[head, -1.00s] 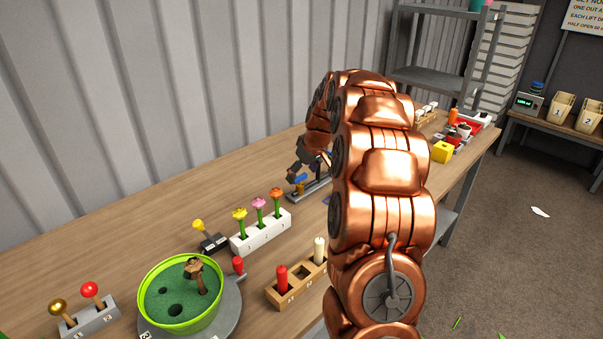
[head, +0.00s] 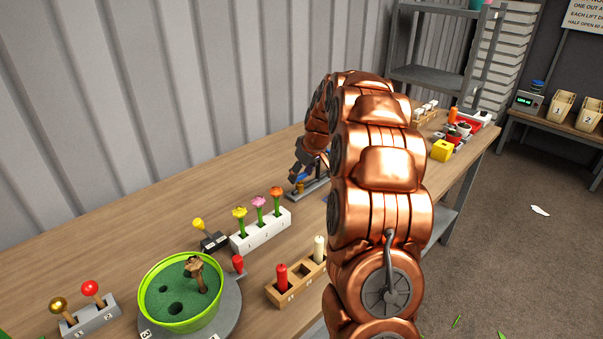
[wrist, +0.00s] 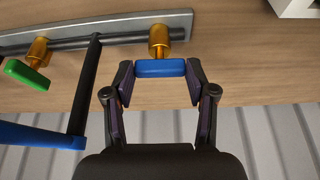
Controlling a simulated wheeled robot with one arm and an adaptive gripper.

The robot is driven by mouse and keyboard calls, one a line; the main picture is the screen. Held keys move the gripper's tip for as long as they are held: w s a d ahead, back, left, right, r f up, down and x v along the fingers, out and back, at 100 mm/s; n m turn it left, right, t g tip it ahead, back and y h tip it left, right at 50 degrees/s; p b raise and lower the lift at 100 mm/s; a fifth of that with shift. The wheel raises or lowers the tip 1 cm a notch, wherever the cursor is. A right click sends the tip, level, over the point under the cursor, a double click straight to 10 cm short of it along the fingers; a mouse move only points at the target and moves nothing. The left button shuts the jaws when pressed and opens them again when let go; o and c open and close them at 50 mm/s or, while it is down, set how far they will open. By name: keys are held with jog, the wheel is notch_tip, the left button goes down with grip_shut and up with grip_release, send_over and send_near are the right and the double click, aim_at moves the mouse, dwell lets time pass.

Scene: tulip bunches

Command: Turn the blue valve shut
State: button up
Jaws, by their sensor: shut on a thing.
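The blue valve handle (wrist: 160,68) is a short bar on a brass valve (wrist: 159,38), fixed to a grey rail (wrist: 110,27). In the wrist view the bar lies level across the picture, nearly in line with the rail. My gripper (wrist: 161,72) has one finger at each end of the bar and is shut on it.
A green handle (wrist: 27,75) on a second brass valve sits left on the rail. A black post (wrist: 84,85) and blue bar (wrist: 40,134) stand close left of my gripper. A white flower block (head: 262,231) is nearer on the bench (head: 130,225). The corrugated wall is behind.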

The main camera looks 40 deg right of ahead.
jog(key=shift+a+m, duration=0.1)
jog(key=shift+m, duration=0.4)
jog(key=m+h, duration=0.1)
jog(key=m, duration=0.1)
jog(key=shift+m+h, duration=0.3)
jog(key=shift+m, duration=0.1)
jog(key=m, duration=0.2)
jog(key=m+h, duration=0.1)
jog(key=m, duration=0.1)
jog(key=shift+w+a+m+g+h, duration=0.1)
jog(key=shift+a+m+g+h, duration=0.1)
jog(key=shift+m+g+h, duration=0.1)
jog(key=m+g+b, duration=0.1)
jog(key=m, duration=0.1)
jog(key=m+h, duration=0.1)
jog(key=m, duration=0.2)
jog(key=shift+w+a+f+g+b, duration=0.1)
jog(key=shift+w+f+g+b, duration=0.05)
jog(key=shift+g+b, duration=0.25)
jog(key=shift+w+a+m+g+h+b, duration=0.1)
jog(key=shift+m+g+h+b, duration=0.4)
jog(key=shift+m, duration=1.3)
jog(key=o, duration=1.2)
jog(key=shift+c, duration=0.2)
jog(key=shift+r, duration=0.2)
